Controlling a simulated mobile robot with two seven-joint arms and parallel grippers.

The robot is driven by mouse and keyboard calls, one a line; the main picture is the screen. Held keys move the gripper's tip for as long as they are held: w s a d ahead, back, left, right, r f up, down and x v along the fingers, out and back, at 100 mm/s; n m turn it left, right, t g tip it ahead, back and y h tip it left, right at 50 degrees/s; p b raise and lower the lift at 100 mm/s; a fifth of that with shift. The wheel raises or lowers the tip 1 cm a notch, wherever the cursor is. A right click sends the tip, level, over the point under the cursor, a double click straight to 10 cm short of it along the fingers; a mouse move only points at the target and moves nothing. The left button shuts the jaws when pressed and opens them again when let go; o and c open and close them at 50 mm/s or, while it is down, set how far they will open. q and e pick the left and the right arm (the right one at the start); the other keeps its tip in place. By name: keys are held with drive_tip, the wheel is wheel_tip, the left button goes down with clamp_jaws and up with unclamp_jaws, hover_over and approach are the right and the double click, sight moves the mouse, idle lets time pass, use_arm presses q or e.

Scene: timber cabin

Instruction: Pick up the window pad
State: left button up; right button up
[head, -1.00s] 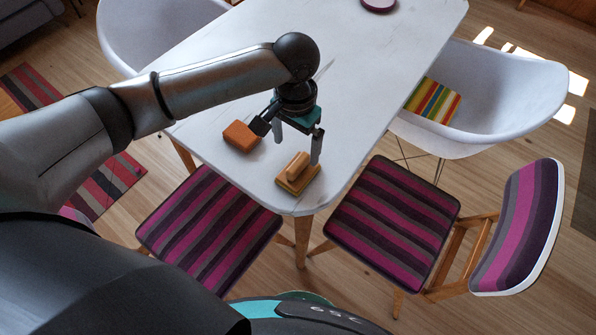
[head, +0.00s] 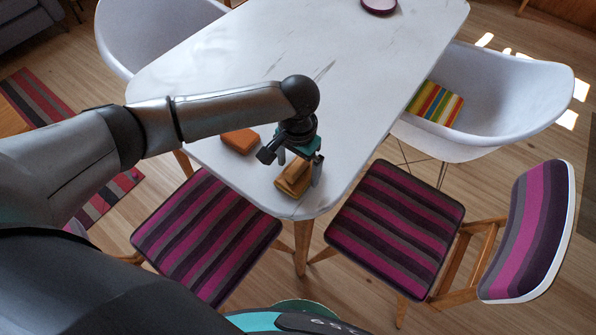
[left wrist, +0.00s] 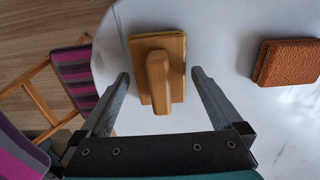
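The window pad (head: 292,183), a tan wooden block with a raised handle bar, lies on the near corner of the white table. It also shows in the left wrist view (left wrist: 145,90), its handle upward, between and slightly beyond my fingers. My left gripper (head: 299,165) is open above the pad, with one finger to each side. In the left wrist view the fingers show clear gaps to the pad's edges. The gripper partly covers the pad in the head view. My right gripper is not in view.
Striped chairs (head: 205,235) stand at the table's near edge. A white armchair (head: 500,95) is on the right. A dark round dish (head: 379,5) sits at the far end.

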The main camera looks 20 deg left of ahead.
sight(298, 164)
use_arm(q)
drive_tip(key=c, duration=1.2)
wheel_tip(298, 164, up, 20)
drive_tip(key=p, duration=0.5)
drive_tip(key=shift+p, duration=0.3)
